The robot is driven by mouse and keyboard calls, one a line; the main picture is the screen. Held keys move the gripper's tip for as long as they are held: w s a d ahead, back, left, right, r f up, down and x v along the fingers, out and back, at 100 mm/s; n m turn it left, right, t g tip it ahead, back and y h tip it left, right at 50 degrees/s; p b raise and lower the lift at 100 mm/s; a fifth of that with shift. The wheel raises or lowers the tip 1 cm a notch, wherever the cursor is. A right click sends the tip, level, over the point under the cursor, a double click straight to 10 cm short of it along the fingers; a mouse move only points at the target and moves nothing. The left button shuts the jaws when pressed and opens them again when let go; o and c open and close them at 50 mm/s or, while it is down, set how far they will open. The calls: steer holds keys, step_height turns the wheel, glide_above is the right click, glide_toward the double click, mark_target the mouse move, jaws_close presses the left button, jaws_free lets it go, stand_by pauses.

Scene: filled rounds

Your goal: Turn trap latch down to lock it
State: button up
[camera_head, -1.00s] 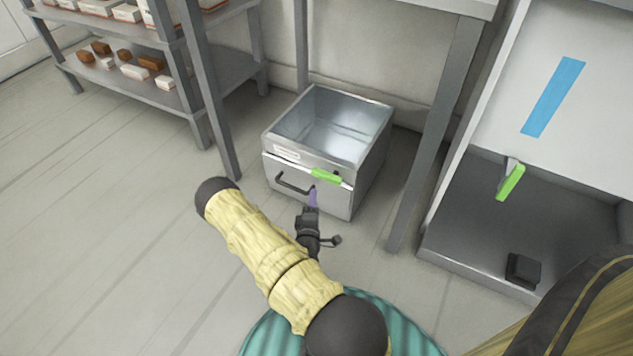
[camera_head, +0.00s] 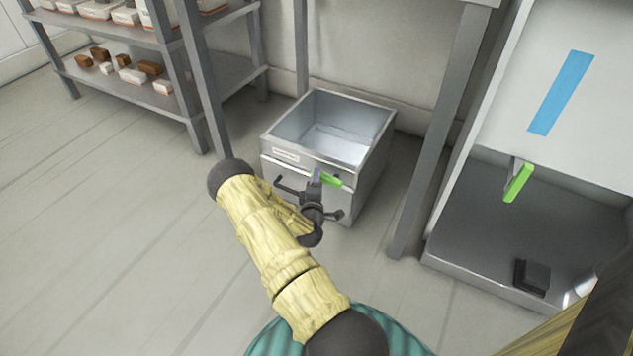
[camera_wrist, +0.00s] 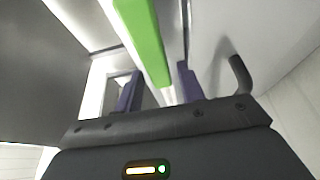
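The trap is a grey metal box (camera_head: 355,176), open at the top, standing on the floor. Its green latch (camera_head: 330,180) lies nearly level across the upper front, sloping slightly down to the right; it also shows in the wrist view (camera_wrist: 148,40). My gripper (camera_head: 316,178) is at the left part of the latch, with its purple fingers partly hiding it. In the wrist view my gripper (camera_wrist: 160,90) has its two fingers apart, with the green bar's near end between them. Contact cannot be told.
A dark bar handle (camera_head: 288,186) sits on the box front, left of my gripper. A table leg (camera_head: 428,150) stands to the right. Further right, a metal unit has another green latch (camera_head: 518,182) and a small black block (camera_head: 532,275). A shelf (camera_head: 135,88) stands back left.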

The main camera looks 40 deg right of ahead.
jaws_close()
steer(key=shift+a+f+n, duration=0.1)
steer(key=shift+n, duration=0.2)
steer(key=f+n+g+p, duration=0.1)
steer(key=n, duration=0.2)
steer(key=s+f+n+g+p, duration=0.1)
steer(key=n+g, duration=0.1)
steer(key=n, duration=0.1)
steer(key=s+d+f+n+g+y+p, duration=0.1)
steer(key=f+n+g, duration=0.1)
steer(key=n, duration=0.1)
steer(key=shift+s+f+p, duration=0.1)
steer(key=shift+s+p, duration=0.15)
steer(key=shift+p, duration=0.15)
steer(key=n+g, duration=0.1)
steer(key=s+n+g, duration=0.1)
steer(key=s+d+n, duration=0.1)
steer(key=n, duration=0.1)
steer(key=shift+f+g+h+p, duration=0.25)
steer(key=shift+g+h+p, duration=0.05)
steer(key=shift+g, duration=0.1)
